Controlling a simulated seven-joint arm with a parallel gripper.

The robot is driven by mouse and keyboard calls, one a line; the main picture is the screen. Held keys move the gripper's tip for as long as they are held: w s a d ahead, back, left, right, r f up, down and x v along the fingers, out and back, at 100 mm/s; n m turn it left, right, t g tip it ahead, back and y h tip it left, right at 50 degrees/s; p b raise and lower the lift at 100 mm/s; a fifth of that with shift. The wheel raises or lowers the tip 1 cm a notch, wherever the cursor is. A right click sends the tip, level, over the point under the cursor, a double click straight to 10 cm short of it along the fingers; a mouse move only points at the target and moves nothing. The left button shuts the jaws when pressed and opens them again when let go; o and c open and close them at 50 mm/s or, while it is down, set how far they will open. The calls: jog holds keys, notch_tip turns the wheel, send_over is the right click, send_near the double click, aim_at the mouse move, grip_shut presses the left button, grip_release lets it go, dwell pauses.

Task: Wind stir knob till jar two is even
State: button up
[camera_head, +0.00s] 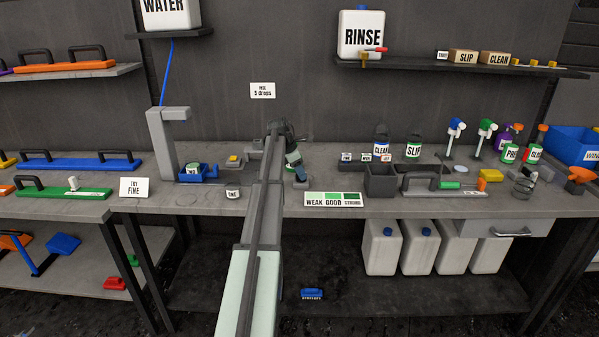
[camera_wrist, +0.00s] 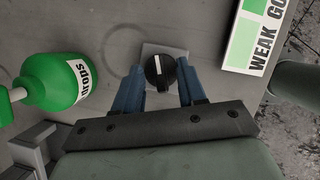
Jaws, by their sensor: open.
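In the wrist view a round black knob (camera_wrist: 160,70) with a white pointer line sits on a pale square plate (camera_wrist: 155,50). The pointer runs roughly up and down in the picture. My gripper (camera_wrist: 159,76) is open, with one blue finger on each side of the knob. Some space shows between the fingers and the knob, and I cannot tell any contact. In the head view my gripper (camera_head: 299,172) is low over the bench, and my arm hides the bench behind it. I cannot make out jar two in either view.
The WEAK GOOD STRONG card (camera_head: 333,199) is right of my gripper at the bench front. A blue tray (camera_head: 198,174) and a grey box (camera_head: 381,183) stand on the bench.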

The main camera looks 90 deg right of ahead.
grip_shut()
dwell(0.3)
jog(key=shift+m, duration=0.4)
jog(key=m, duration=0.1)
jog(key=m+y, duration=0.1)
jog(key=shift+d+m, duration=0.2)
jog(key=shift+m, duration=0.2)
jog(key=m+y, duration=0.1)
jog(key=m, duration=0.2)
jog(key=shift+d+m+y, duration=0.1)
jog(key=shift+m+y, duration=0.2)
jog(key=shift+y, duration=0.1)
jog(key=m+y, duration=0.1)
jog(key=m, duration=0.2)
jog(key=shift+s+m+t, duration=0.1)
jog(key=shift+m+t, duration=0.2)
jog(key=shift+m+t+y, duration=0.4)
jog(key=shift+m+y, duration=0.2)
jog(key=shift+m, duration=1.1)
